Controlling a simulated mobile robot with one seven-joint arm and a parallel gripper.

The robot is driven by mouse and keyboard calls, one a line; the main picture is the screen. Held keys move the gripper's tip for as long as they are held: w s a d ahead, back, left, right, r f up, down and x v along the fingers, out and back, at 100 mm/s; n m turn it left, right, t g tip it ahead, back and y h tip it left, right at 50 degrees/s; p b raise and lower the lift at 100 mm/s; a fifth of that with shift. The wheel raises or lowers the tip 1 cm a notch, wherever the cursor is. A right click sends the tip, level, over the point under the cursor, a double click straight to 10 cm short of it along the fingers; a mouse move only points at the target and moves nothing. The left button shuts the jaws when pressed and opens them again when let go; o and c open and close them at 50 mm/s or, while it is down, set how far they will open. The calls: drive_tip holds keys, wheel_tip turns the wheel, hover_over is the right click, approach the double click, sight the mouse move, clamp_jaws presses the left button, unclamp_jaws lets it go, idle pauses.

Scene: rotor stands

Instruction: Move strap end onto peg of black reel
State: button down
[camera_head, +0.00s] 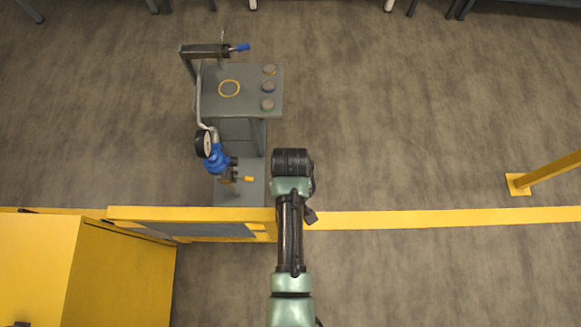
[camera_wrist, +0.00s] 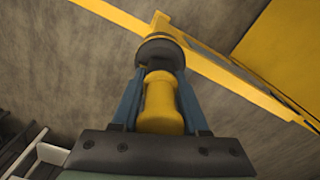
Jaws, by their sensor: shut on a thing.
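In the wrist view my gripper (camera_wrist: 160,78) has its two blue fingers on either side of a yellow rounded cylinder (camera_wrist: 160,108) and is shut on it. A dark disc-like part (camera_wrist: 158,52) and a smaller yellow end show beyond the cylinder, in line with it. I cannot tell what this held thing is. In the head view my arm reaches up the middle of the picture and its fingers cannot be made out. I see no strap end, black reel or peg that I can name with certainty in either view.
A grey stand (camera_head: 240,105) carries several round buttons, a blue-handled clamp (camera_head: 240,47), a gauge (camera_head: 204,143) and a blue valve (camera_head: 216,160). A yellow cabinet (camera_head: 125,275) stands lower left. A yellow rail (camera_head: 430,218) crosses behind my arm. The floor at right is mostly clear.

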drive_tip(key=shift+f, duration=0.45)
idle(0.5)
drive_tip(key=shift+c, duration=1.7)
unclamp_jaws()
drive_tip(key=shift+b, duration=0.3)
